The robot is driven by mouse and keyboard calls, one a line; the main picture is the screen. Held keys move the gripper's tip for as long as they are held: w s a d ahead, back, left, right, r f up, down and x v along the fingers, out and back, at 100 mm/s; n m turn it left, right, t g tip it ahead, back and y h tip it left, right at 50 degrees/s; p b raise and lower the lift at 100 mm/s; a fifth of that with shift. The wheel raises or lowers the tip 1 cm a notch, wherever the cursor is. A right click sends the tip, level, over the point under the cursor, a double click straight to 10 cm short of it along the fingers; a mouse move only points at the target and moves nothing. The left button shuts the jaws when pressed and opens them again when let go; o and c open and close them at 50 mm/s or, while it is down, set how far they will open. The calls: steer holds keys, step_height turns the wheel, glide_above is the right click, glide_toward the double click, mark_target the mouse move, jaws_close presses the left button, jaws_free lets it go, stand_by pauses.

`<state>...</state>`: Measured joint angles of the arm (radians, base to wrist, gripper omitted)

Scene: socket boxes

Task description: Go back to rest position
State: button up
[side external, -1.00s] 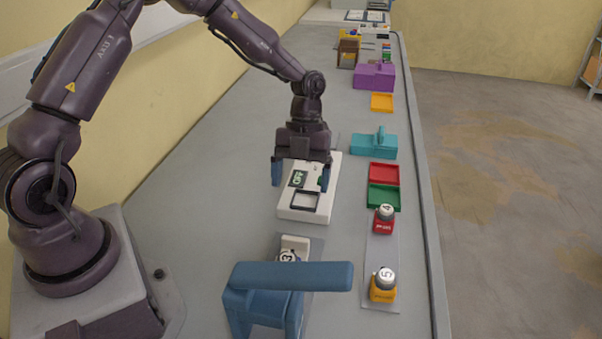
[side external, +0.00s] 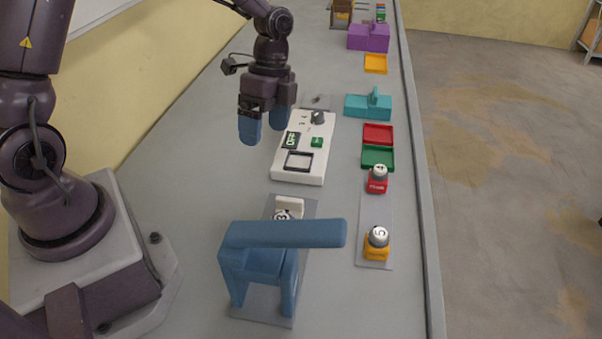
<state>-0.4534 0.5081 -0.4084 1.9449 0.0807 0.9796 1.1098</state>
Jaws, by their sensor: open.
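My gripper (side external: 262,128) hangs in the air to the left of the white socket box (side external: 305,146), fingers pointing down. Its two blue fingers are apart with nothing between them. The box lies flat on the grey table (side external: 215,195). I see no contact between my gripper and the box.
A blue handled block (side external: 262,270) stands at the front. Red (side external: 377,182) and yellow (side external: 376,247) numbered pieces stand on a grey strip at right. Red (side external: 378,134) and green (side external: 377,157) trays, a teal block (side external: 368,106) and a purple block (side external: 369,38) lie along the right edge.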

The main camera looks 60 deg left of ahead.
steer(key=s+d+r+n+t+y, duration=0.1)
steer(key=s+d+r+n+t, duration=0.1)
steer(key=s+r+n+t, duration=0.6)
steer(key=shift+s+r+n+y, duration=0.3)
steer(key=shift+s+r+n, duration=2.4)
steer(key=shift+r, duration=2.2)
steer(key=shift+s+m, duration=0.35)
steer(key=shift+m, duration=0.05)
